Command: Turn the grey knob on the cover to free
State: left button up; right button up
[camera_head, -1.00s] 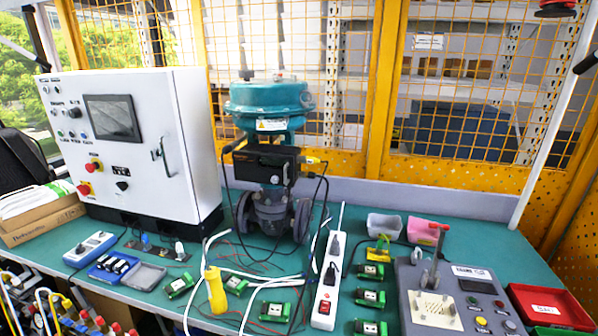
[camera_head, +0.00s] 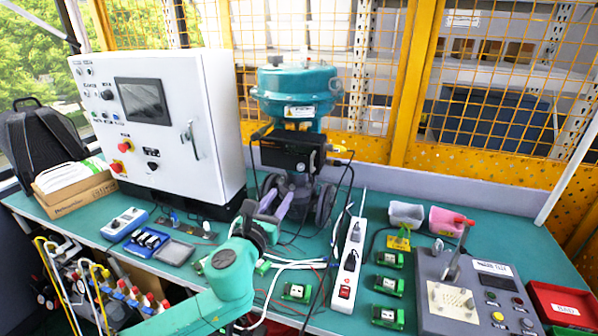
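The valve positioner (camera_head: 290,149) is a black box on the front of the teal valve actuator (camera_head: 296,95). Its dark cover faces me, and a grey knob on it is too small to make out. My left gripper (camera_head: 277,193) is just below and in front of the positioner, pointing up and away from me. Its two grey fingers look spread apart with nothing between them. It hides part of the grey valve body (camera_head: 304,192). I cannot tell if it touches the valve. My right gripper is not in view.
A white control cabinet (camera_head: 160,120) stands close on the left. A white power strip (camera_head: 348,270), loose cables and several green modules (camera_head: 388,285) lie on the green table. A grey test console (camera_head: 470,295) and red tray (camera_head: 566,305) are at the right.

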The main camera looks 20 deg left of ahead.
aim_at(300, 168)
pick_arm(q)
jog(key=w, duration=0.9)
jog(key=w+d, duration=0.1)
jog(key=w, duration=0.3)
jog(key=shift+w+p, duration=0.25)
jog(key=shift+p, duration=0.1)
grip_shut()
